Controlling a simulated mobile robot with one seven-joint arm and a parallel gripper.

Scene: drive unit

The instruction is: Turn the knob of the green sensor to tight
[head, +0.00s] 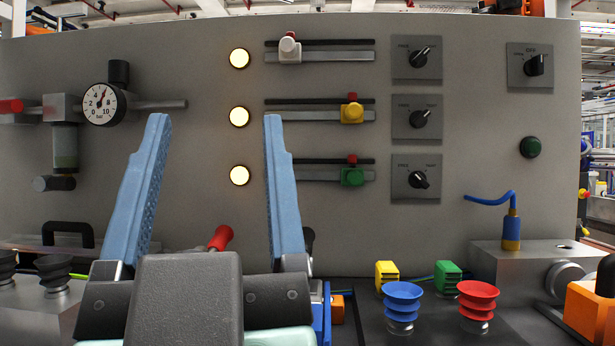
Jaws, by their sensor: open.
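The green sensor (352,177) sits on the lowest of three horizontal rails on the grey panel, right of centre. A small red knob (352,159) stands on its top. In the same row to the right is a black rotary knob (418,180) on a grey plate; its labels are too small to read surely. It sits at a different angle from the two rotary knobs above it. My gripper (215,118) is open and empty, its blue fingers wide apart and pointing up. It is left of the green sensor, apart from it in the picture.
A yellow sensor (352,113) and a white sensor (290,50) sit on the rails above. Three lit lamps (239,117) line the left of the rails. Blue (402,298) and red (477,298) suction cups stand low right. A pressure gauge (103,103) is at left.

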